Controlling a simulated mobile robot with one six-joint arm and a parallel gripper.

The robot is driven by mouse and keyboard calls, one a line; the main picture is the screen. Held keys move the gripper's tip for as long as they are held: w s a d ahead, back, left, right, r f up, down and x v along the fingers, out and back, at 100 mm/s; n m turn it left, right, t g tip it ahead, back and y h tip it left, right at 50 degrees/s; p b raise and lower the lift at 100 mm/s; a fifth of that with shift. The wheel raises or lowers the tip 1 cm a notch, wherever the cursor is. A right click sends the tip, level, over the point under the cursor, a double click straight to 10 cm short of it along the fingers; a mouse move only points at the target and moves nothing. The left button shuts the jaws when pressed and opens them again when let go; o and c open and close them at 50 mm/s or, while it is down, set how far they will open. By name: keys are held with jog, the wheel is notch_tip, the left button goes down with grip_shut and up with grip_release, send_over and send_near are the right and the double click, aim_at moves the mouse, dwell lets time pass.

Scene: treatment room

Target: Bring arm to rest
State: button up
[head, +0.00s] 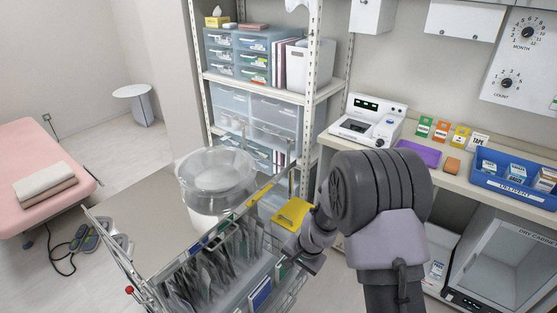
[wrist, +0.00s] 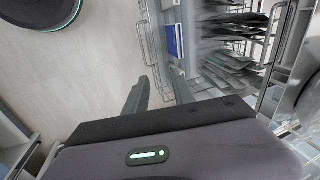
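My arm (head: 385,195) is bent in front of the counter, with its end low beside the wire cart (head: 150,285). My gripper (wrist: 160,85) points down next to the cart in the wrist view. Its two fingers stand apart with nothing seen between them. In the head view the fingertips are too small and partly hidden to make out well.
A yellow item (head: 292,213) is near my arm. The counter (head: 455,180) carries a white device (head: 368,122), small boxes and a blue bin (head: 515,185).

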jog(key=s+d+r+n+t, duration=0.1)
jog(key=s+r, duration=0.4)
jog(key=r, duration=0.7)
jog(key=s+d+r+n+t, duration=0.1)
jog(key=s+r, duration=0.5)
jog(key=r, duration=0.6)
jog(key=s+d+r, duration=0.1)
jog(key=s+r, duration=0.1)
jog(key=s, duration=0.5)
jog(key=s+d+r+t+b, duration=0.1)
jog(key=s+r, duration=0.2)
jog(key=s, duration=0.5)
jog(key=shift+s+d+r+t, duration=0.15)
jog(key=shift+s+r+t, duration=0.1)
jog(key=shift+t, duration=0.05)
